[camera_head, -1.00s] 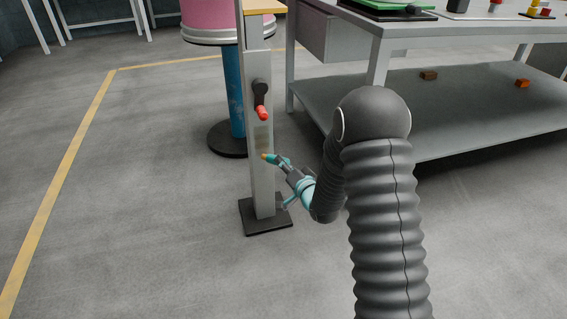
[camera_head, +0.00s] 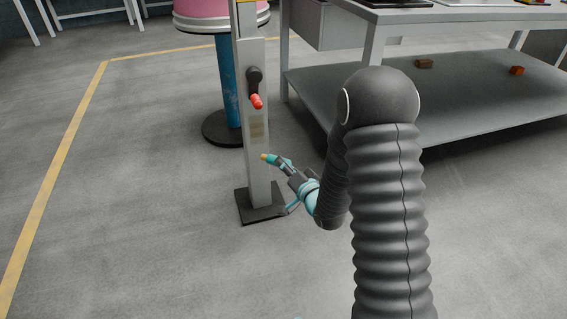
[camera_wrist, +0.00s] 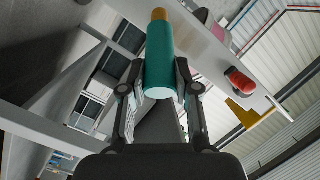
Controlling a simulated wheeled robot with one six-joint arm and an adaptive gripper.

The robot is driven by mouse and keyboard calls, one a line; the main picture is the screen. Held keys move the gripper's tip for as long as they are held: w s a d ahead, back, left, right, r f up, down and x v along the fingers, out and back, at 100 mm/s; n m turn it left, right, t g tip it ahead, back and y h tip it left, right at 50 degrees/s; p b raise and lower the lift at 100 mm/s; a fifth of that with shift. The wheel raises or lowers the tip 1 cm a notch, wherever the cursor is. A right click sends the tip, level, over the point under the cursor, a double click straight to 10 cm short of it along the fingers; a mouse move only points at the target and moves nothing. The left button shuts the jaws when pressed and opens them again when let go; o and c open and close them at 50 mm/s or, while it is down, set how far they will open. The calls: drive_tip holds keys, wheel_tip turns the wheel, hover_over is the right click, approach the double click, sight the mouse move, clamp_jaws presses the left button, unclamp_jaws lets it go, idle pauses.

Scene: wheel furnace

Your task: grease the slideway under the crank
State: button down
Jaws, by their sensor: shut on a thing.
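My gripper (camera_head: 294,178) is shut on a teal grease stick (camera_wrist: 160,62) with an orange-brown tip. In the head view the stick (camera_head: 278,160) points up and left at the grey post. Its tip shows just below and right of the slideway, a dull tan patch (camera_head: 257,129) on the post's face. I cannot tell whether the tip touches the post. The crank (camera_head: 255,80), dark with a red handle, sits above the patch. In the wrist view the crank's red handle (camera_wrist: 240,80) shows right of the stick; the slideway is not clear there.
The grey post (camera_head: 247,165) stands on a dark base plate (camera_head: 247,214). A blue column with a pink drum (camera_head: 222,12) is behind it. A grey workbench (camera_head: 480,90) stands at the right, with small blocks on its lower shelf. Floor at the left is clear.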

drive_tip(key=v, duration=0.3)
drive_tip(key=shift+s+a, duration=0.15)
drive_tip(key=shift+a, duration=0.1)
idle(0.4)
